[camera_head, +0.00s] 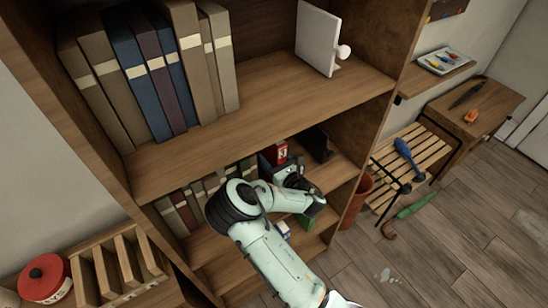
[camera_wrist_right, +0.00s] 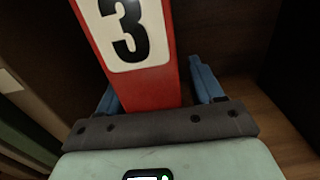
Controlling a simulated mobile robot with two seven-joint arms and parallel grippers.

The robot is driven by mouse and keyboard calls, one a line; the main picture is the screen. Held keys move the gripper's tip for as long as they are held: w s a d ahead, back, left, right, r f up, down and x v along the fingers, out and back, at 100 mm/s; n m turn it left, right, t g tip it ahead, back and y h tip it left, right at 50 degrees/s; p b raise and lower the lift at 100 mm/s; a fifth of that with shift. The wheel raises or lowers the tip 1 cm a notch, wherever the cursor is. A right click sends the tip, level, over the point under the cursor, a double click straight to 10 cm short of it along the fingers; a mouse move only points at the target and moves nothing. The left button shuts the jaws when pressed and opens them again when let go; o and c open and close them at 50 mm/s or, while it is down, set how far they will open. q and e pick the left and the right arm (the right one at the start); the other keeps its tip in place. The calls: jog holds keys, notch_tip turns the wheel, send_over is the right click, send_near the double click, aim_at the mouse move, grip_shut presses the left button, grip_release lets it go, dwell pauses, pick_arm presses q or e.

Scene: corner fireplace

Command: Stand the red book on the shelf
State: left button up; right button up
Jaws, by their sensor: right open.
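The red book (camera_head: 281,152) shows in the head view inside the lower shelf compartment, looking upright, partly hidden behind my right arm. In the right wrist view the red book (camera_wrist_right: 158,88), with a white label and a black 3, leans in the picture between the two blue fingers. My right gripper (camera_wrist_right: 155,88) is open around the book, one finger on each side, with a visible gap at the right finger. The shelf (camera_head: 339,178) has a bare wooden board right of the book. My left gripper is in neither view.
A row of books (camera_head: 180,212) stands left of the red book, and a dark upright piece (camera_head: 318,142) stands to its right. The upper board (camera_head: 270,105) lies above my right arm. A slatted wooden rack (camera_head: 120,268) is at lower left.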

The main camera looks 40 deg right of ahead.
jog(key=shift+r, duration=0.2)
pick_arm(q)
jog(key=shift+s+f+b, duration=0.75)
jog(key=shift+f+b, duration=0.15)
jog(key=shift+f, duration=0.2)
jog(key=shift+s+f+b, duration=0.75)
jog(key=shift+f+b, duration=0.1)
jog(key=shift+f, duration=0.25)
pick_arm(e)
jog(key=s+a, duration=0.1)
jog(key=s, duration=1.1)
jog(key=shift+a, duration=0.15)
